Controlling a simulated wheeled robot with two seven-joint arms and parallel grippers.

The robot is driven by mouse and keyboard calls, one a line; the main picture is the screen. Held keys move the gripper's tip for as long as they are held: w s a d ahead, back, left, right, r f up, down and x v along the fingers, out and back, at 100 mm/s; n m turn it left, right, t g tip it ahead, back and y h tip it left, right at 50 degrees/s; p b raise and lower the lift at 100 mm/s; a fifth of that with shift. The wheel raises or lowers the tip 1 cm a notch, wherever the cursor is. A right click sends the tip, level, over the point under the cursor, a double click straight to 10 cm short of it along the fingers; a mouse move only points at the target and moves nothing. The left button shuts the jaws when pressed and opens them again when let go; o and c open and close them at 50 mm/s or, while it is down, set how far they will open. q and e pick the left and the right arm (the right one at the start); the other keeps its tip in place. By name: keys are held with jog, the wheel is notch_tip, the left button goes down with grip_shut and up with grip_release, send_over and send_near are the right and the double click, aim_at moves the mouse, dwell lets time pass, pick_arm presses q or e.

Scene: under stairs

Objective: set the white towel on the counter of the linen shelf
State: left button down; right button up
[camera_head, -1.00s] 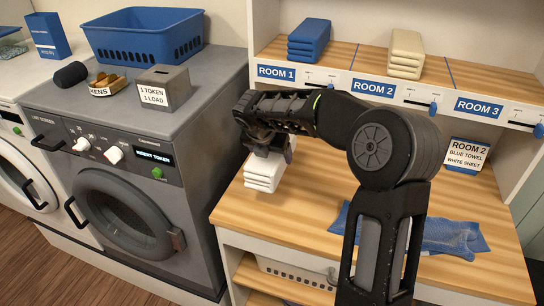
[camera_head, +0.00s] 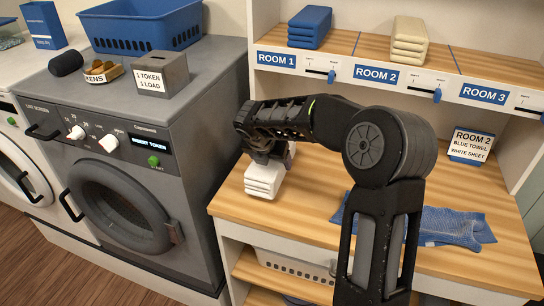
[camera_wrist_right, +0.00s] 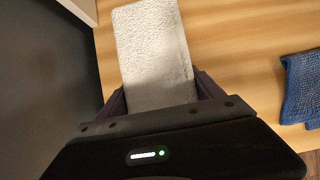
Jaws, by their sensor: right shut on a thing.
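The white towel (camera_head: 263,181) is a folded stack at the left side of the wooden counter (camera_head: 300,207) of the linen shelf. My right gripper (camera_head: 268,155) is over its far end, shut on it. In the right wrist view the towel (camera_wrist_right: 152,50) lies between the two fingers (camera_wrist_right: 160,90) and extends out ahead of them over the wood. The towel's underside is at or very near the counter; I cannot tell whether it bears on it. My left gripper is not in view.
A rumpled blue towel (camera_head: 450,226) lies on the counter at the right, partly behind my arm. A ROOM 2 card (camera_head: 470,146) stands behind it. The upper shelf holds folded blue (camera_head: 310,27) and cream (camera_head: 409,40) stacks. A grey washer (camera_head: 120,150) stands left of the counter.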

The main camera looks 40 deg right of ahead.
jog(key=shift+f+b, duration=0.35)
jog(key=shift+f, duration=0.6)
jog(key=shift+f, duration=0.3)
jog(key=o, duration=2.1)
jog(key=shift+o, duration=0.2)
jog(key=v, duration=0.8)
jog(key=shift+f, duration=0.1)
